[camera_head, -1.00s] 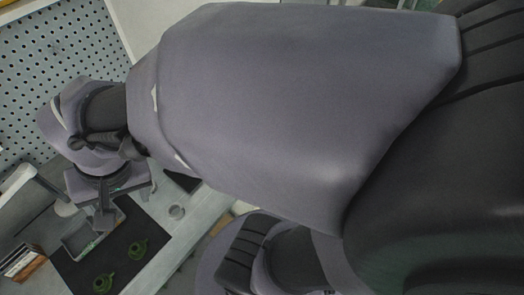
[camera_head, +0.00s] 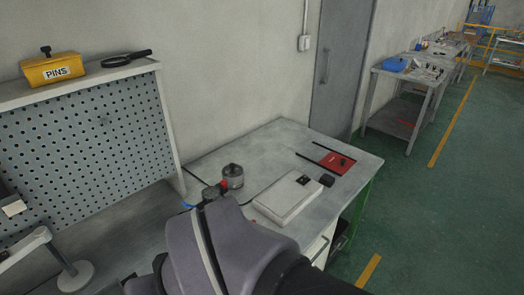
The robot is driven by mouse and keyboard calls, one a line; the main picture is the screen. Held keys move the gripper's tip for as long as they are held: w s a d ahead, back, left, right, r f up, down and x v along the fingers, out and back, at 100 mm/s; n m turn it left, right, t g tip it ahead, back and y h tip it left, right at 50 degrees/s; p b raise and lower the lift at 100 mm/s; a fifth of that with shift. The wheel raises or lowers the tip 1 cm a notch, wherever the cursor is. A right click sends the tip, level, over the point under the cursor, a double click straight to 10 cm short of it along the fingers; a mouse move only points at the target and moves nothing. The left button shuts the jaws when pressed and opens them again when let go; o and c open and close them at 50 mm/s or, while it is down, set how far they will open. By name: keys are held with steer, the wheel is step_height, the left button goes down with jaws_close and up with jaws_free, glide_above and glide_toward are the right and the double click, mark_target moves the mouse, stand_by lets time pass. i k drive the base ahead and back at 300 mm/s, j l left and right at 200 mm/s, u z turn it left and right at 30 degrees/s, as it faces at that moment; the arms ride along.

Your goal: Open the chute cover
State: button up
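No part is clearly marked as the chute cover. A flat red panel with a small dark knob (camera_head: 337,163) lies on the grey bench top, with thin dark strips beside it running left; it may be the cover, but I cannot tell for certain. No opening shows under it. My arm fills the bottom middle of the view, in front of the bench and left of the red panel.
A white box (camera_head: 288,200) and a small dark block (camera_head: 327,180) lie near the red panel. A pegboard (camera_head: 90,130) stands left. Green floor (camera_head: 440,220) is open at right.

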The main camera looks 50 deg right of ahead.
mark_target(337, 163)
steer(key=z, duration=2.35)
steer(key=i+l+z, duration=0.1)
steer(key=i+l, duration=0.2)
steer(key=i, duration=0.2)
steer(key=i+l+z, duration=0.1)
steer(key=i+l, duration=0.2)
steer(key=i, duration=0.2)
